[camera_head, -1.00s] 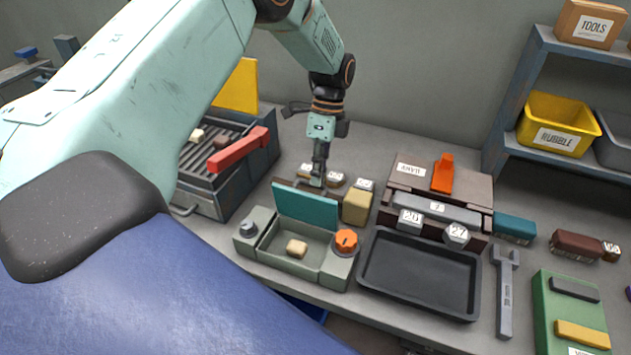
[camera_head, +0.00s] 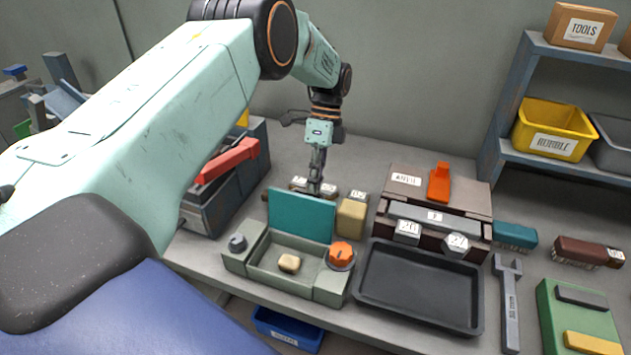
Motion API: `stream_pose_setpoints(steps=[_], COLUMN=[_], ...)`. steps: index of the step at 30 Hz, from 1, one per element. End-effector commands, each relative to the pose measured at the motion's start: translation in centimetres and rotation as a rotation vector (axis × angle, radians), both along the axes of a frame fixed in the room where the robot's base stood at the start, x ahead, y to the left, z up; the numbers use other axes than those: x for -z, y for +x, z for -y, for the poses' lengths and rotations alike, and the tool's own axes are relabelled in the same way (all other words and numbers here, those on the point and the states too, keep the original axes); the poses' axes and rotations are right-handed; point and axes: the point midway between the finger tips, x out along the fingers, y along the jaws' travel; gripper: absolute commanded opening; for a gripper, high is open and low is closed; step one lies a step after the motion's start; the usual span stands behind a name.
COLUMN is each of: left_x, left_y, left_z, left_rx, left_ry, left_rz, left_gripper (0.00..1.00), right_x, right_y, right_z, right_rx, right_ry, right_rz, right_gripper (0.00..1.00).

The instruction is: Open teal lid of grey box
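The grey box (camera_head: 262,277) stands on the bench left of centre. Its teal lid (camera_head: 301,216) stands upright at the back edge, so the box is open. A small tan block (camera_head: 289,263) lies inside. A grey knob and an orange knob (camera_head: 341,254) sit at its two ends. My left gripper (camera_head: 316,188) points down just behind the lid's top edge. Its fingers look close together, but the tips are partly hidden and I cannot tell whether they touch anything. My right gripper is not in view.
A black tray (camera_head: 420,318) lies right of the box, with the anvil block (camera_head: 470,194) behind it. A yellow-tan block (camera_head: 352,217) stands beside the lid. A grey wrench (camera_head: 509,300) lies right of the tray. A machine with a red handle (camera_head: 228,160) stands at left.

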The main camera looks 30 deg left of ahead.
Motion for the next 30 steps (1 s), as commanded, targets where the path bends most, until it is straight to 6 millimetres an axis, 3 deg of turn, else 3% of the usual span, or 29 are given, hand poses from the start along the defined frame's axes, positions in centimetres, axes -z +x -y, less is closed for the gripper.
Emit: stream_pose_setpoints(steps=[1, 7, 9, 18, 30], left_x=[1.31, 1.3, 1.31, 1.2, 0.8], left_y=[-1.41, -1.4, -1.41, -1.26, -0.89], left_z=[0.22, 0.21, 0.2, 0.14, 0.11], left_rx=[0.003, 0.003, 0.004, 0.002, 0.002], left_ry=[-0.009, -0.009, -0.008, -0.006, -0.004], left_rz=[-0.047, -0.047, -0.047, -0.042, -0.031], left_gripper=[0.0, 0.0, 0.1, 0.35, 0.35], right_x=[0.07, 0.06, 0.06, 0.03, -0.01], right_y=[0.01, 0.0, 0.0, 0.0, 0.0], right_z=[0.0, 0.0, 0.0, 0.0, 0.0], right_rx=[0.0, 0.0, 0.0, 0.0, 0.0], right_ry=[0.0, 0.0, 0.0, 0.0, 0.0], right_rz=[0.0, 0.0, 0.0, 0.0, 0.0], right_gripper=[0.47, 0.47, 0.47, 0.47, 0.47])
